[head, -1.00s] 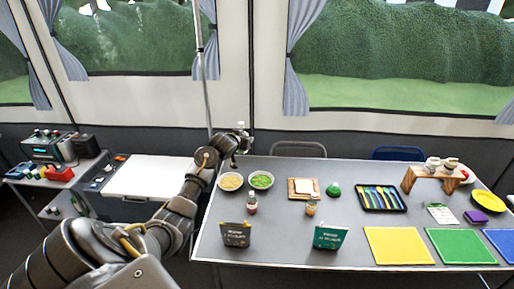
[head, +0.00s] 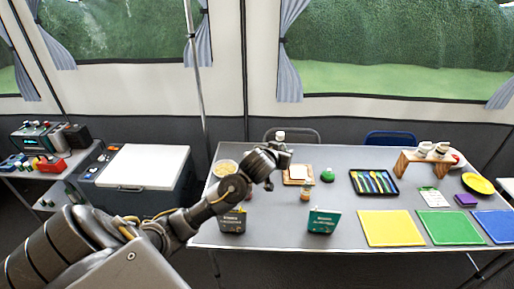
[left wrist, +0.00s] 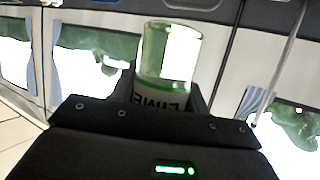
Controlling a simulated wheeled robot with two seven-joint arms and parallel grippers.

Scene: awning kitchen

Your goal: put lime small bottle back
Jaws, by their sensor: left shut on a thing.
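My left gripper (head: 276,157) is shut on the lime small bottle and holds it upright above the back left part of the table. The bottle's white cap (head: 280,136) shows just above the gripper in the head view. In the left wrist view the clear and green lime bottle (left wrist: 168,60) stands between the fingers, with its lettered label (left wrist: 160,98) partly hidden by the gripper body. My right gripper is not in view.
A wooden stand (head: 427,159) bears white containers at right.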

